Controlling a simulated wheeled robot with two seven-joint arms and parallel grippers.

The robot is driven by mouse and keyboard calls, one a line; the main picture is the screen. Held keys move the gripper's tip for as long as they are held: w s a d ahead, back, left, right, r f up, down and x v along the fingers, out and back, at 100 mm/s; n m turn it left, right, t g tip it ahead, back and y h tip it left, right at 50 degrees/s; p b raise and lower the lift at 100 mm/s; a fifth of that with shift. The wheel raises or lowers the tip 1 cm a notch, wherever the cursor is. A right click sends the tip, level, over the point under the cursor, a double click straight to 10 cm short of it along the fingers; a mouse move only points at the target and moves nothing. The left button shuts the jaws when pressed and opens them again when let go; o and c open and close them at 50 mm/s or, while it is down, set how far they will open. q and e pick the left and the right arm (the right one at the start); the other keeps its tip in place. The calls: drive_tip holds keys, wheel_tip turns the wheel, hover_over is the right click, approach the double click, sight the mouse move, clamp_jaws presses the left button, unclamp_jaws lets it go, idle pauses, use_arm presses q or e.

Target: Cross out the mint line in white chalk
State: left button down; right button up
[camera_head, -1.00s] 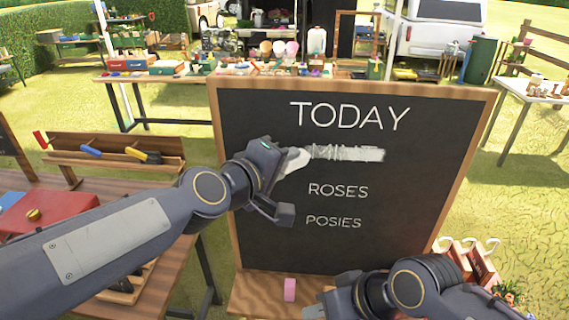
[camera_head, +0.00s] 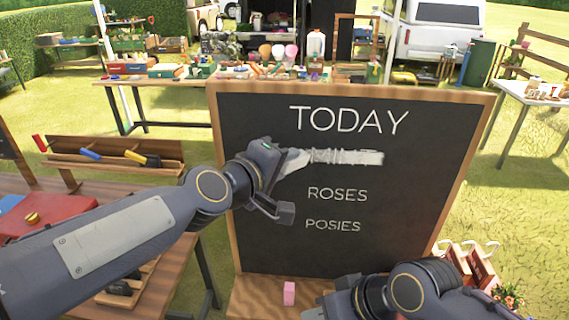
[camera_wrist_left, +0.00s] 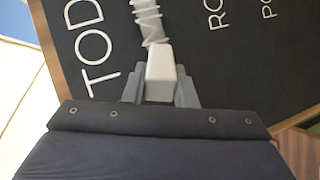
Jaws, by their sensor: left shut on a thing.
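My left gripper (camera_head: 284,168) is at the left end of the scribble. In the left wrist view it is shut on a white chalk block (camera_wrist_left: 161,72), whose tip is at the scribble's end (camera_wrist_left: 152,28). My right gripper (camera_head: 322,304) is low by the board's foot, its fingers mostly hidden.
A pink block (camera_head: 289,293) stands on the wooden ledge (camera_head: 262,296) below the board. A wooden rack (camera_head: 112,152) with coloured-handled tools and a red box (camera_head: 48,218) are at the left. A goods table (camera_head: 165,100) stands behind the board.

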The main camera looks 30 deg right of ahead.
use_arm(q)
drive_tip(key=shift+s+d+r+p, duration=0.1)
drive_tip(key=shift+s+d+p, duration=0.35)
drive_tip(key=shift+d, duration=0.15)
drive_tip(key=shift+s+d+r+p, duration=0.1)
drive_tip(key=shift+s+d+p, duration=0.3)
drive_tip(key=shift+d, duration=0.2)
drive_tip(key=shift+s+d+f+p, duration=0.15)
drive_tip(key=shift+s+d+p, duration=0.2)
drive_tip(key=shift+d, duration=0.2)
drive_tip(key=shift+w+a, duration=0.1)
drive_tip(key=shift+w, duration=0.15)
drive_tip(key=shift+w+a+f+b, duration=0.1)
drive_tip(key=shift+w+a+b, duration=0.4)
drive_tip(key=shift+a, duration=0.25)
drive_tip(key=shift+w+a+b, duration=0.25)
drive_tip(key=shift+a+b, duration=0.05)
drive_tip(key=shift+a, duration=0.2)
drive_tip(key=shift+w+a+b, duration=0.2)
drive_tip(key=shift+a+b, duration=0.05)
drive_tip(key=shift+a, duration=0.2)
